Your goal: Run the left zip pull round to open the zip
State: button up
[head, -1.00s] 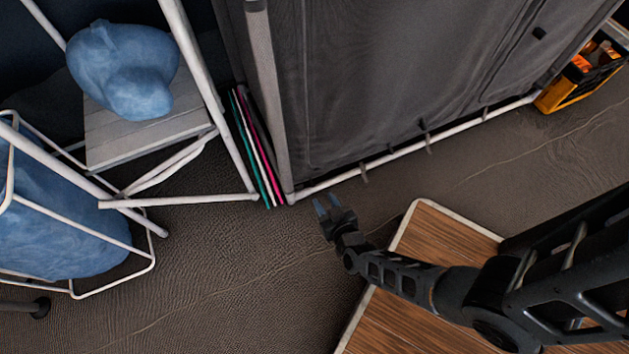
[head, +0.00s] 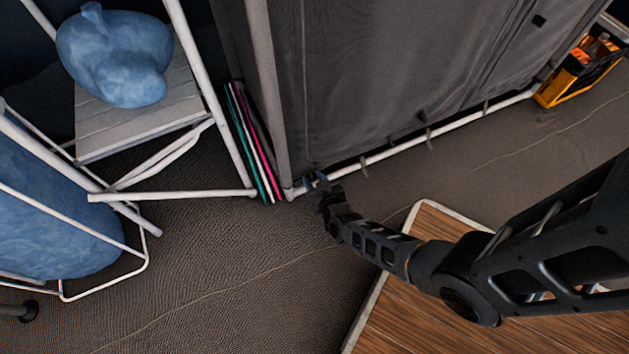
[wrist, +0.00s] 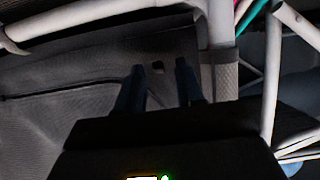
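The grey fabric panel (head: 400,70) hangs on a white tube frame and fills the upper middle of the head view. In the wrist view the panel (wrist: 40,125) shows a dark seam line, perhaps the zip (wrist: 60,92), running toward my fingers. A small dark tab (wrist: 157,67), which looks like the left zip pull, lies on the fabric between and just beyond my fingertips. My gripper (head: 316,180) is at the panel's lower left corner. In the wrist view my gripper (wrist: 160,75) is open, its two dark blue fingers apart with nothing held.
A white corner post (wrist: 218,60) stands close right of my fingers in the wrist view. Coloured flat boards (head: 252,145) lean left of the panel. A blue bag (head: 115,60) sits on a white-framed stand. A wooden-topped table (head: 435,310) lies below my arm. An orange crate (head: 570,85) stands right.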

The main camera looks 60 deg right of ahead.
jog(key=shift+c, duration=0.5)
grip_shut()
dwell(0.8)
